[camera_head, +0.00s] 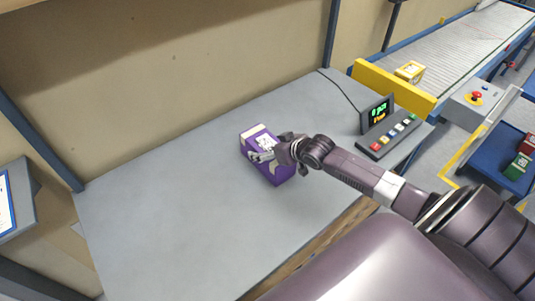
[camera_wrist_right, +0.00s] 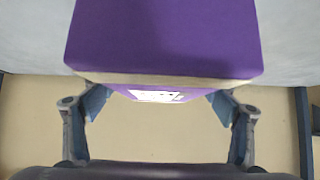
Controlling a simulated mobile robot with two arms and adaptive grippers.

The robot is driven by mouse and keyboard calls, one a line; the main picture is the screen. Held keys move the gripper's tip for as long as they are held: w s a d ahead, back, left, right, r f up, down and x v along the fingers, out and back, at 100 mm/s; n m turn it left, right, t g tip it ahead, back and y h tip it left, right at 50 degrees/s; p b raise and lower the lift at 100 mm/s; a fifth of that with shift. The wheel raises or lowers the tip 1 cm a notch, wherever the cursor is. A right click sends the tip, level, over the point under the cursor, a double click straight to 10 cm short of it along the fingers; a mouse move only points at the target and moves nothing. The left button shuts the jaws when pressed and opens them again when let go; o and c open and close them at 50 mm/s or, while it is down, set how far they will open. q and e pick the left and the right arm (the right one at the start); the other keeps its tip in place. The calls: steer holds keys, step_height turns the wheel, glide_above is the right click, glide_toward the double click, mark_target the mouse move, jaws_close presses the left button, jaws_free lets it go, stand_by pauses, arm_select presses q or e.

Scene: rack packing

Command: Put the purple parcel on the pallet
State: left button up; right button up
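The purple parcel (camera_head: 274,172), a box with a pale band and a white label, is at the middle of the grey table in the head view. I cannot tell whether it rests on the table or is slightly raised. My left gripper is out of view. No pallet shows clearly.
The grey table (camera_head: 170,210) is clear left of the parcel. A button panel (camera_head: 388,134) and small display (camera_head: 377,112) stand at its right end. Beyond are a yellow barrier (camera_head: 393,87), a conveyor (camera_head: 455,48) with a yellow box (camera_head: 409,71), and a blue platform (camera_head: 483,157) carrying red and green boxes.

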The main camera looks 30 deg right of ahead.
steer(key=c, duration=1.3)
steer(key=shift+w+r, duration=0.1)
steer(key=c, duration=0.3)
